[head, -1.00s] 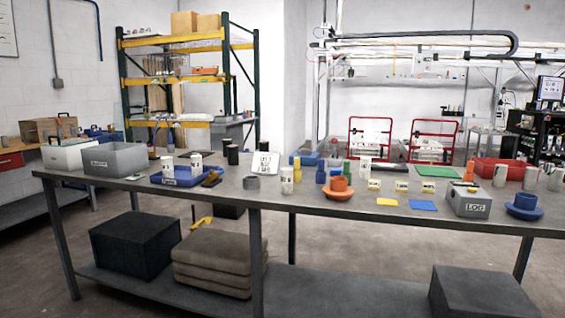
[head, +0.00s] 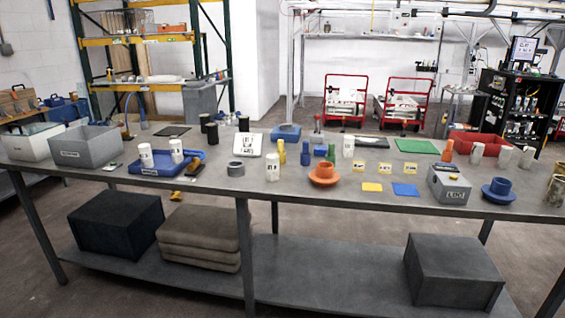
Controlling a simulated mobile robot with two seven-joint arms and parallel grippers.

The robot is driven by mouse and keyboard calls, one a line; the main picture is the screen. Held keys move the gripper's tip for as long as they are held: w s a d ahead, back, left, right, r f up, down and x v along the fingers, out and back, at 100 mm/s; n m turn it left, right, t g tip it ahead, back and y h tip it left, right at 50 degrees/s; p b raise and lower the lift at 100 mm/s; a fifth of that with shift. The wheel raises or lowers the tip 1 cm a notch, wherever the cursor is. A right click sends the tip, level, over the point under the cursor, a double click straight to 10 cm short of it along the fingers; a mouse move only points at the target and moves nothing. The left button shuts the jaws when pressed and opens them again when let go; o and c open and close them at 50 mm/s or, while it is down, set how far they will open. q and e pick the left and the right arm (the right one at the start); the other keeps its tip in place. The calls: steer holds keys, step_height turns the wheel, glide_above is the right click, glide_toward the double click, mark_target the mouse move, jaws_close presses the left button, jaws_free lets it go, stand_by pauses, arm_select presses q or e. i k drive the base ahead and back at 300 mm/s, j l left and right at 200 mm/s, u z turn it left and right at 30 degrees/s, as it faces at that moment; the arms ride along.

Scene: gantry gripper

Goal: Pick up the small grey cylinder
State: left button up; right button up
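A small grey cylinder (head: 236,168), short and ring-like, stands on the grey table (head: 215,193) near its front edge, left of the middle. A white labelled cylinder (head: 272,165) stands to its right, and a white sign (head: 249,145) stands just behind it. Neither of my grippers shows in the head view.
A blue tray (head: 150,168) with white cylinders lies to the left, beside a grey bin (head: 86,147). The table front before the grey cylinder is clear.

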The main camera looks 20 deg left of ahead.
mark_target(273, 160)
steer(key=i+j+z, duration=0.3)
steer(key=j, duration=0.35)
steer(key=i+j+z, duration=0.1)
steer(key=i+j, duration=0.2)
